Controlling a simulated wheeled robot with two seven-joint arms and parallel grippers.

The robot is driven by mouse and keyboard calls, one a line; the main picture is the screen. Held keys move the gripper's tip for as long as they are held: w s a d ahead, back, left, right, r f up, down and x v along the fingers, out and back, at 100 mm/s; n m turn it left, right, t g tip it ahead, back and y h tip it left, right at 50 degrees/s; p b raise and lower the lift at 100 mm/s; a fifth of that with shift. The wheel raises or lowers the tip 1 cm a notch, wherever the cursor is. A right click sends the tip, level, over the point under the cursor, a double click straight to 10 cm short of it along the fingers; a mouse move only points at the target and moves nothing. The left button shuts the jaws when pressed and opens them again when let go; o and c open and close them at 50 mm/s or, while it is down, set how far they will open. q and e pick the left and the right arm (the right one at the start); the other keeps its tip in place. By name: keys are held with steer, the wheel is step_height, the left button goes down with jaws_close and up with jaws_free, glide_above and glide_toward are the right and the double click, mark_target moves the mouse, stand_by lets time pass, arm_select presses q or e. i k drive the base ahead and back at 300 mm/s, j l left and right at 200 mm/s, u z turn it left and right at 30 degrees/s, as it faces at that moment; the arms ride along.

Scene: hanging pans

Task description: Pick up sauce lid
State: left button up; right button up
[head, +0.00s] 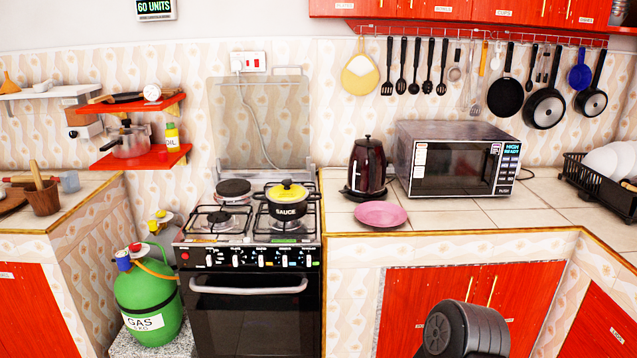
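The sauce lid (287,190) is yellow with a dark knob in its middle. It sits on the black and yellow pot (288,211) marked SAUCE. The pot stands on the right front part of the stove (248,240). Neither of my grippers shows in the head view. A dark rounded part at the bottom right looks like one of my own arm links, well in front of the counter and away from the lid.
A pink plate (381,214), a dark kettle (367,166) and a microwave (455,160) stand on the counter right of the stove. Pans and utensils hang on the wall above. A green gas cylinder (148,300) stands left of the stove. The counter front right of the plate is clear.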

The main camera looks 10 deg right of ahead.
mark_target(288, 192)
steer(key=i+j+z, duration=0.25)
steer(key=z, duration=0.15)
steer(key=i+j+z, duration=0.8)
steer(key=j+z, duration=0.4)
steer(key=i+j, duration=0.05)
steer(key=j, duration=0.05)
